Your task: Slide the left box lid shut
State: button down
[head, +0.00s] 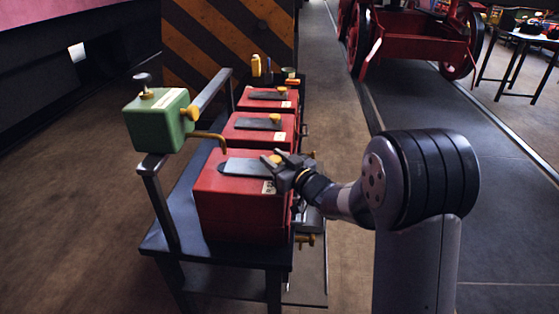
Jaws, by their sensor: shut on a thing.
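Three red boxes stand in a row on a dark bench, each with a grey sliding lid and a brass knob on top. My gripper (279,164) is at the nearest red box (243,211), shut on the brass knob (273,158) of its lid. This grey lid (243,167) lies flat on the box top, its rounded end to the left. The gripper fingers partly hide the knob and the right end of the lid. The middle box (254,141) and the far box (262,104) have similar lids. How far the near opening is covered is hard to tell.
A green oiler tank (158,122) on a post stands left of the boxes, its brass pipe (212,137) reaching toward the near box. Small bottles (256,66) stand behind. A striped panel (225,42) is at the back.

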jog(key=c, duration=1)
grip_release()
jog(key=shift+d, duration=0.1)
jog(key=v, duration=1)
jog(key=shift+s+d, duration=0.2)
jog(key=shift+s, duration=0.1)
jog(key=shift+o, duration=0.2)
